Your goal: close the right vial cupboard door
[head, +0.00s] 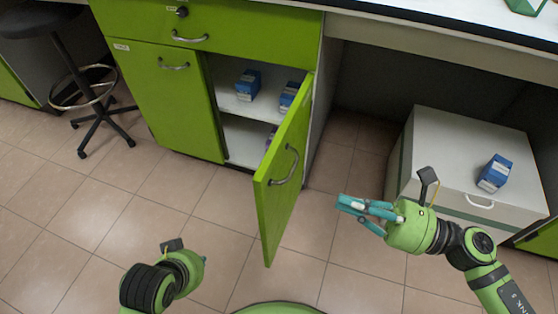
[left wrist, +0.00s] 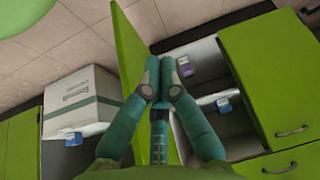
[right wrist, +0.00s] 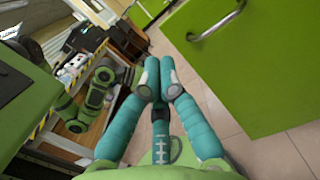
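The right vial cupboard door (head: 275,215) is a green panel with a curved metal handle (head: 287,165). It stands wide open, swung out from the cupboard. It also shows in the left wrist view (left wrist: 130,50) and, with its handle, in the right wrist view (right wrist: 255,75). The cupboard shelf (head: 232,104) holds blue boxes. My right gripper (head: 350,205) is to the right of the door, apart from it, with its fingers together and empty. My left gripper (left wrist: 158,85) has its fingertips together and empty; in the head view its fingers are hidden behind the wrist, left of the door.
The left cupboard door (head: 165,100) is shut beneath a green drawer (head: 235,30). A white cabinet (head: 435,130) with a blue box (head: 494,173) on top stands at the right. A black stool (head: 82,125) is at the far left. Tiled floor (head: 120,215) is clear around the door.

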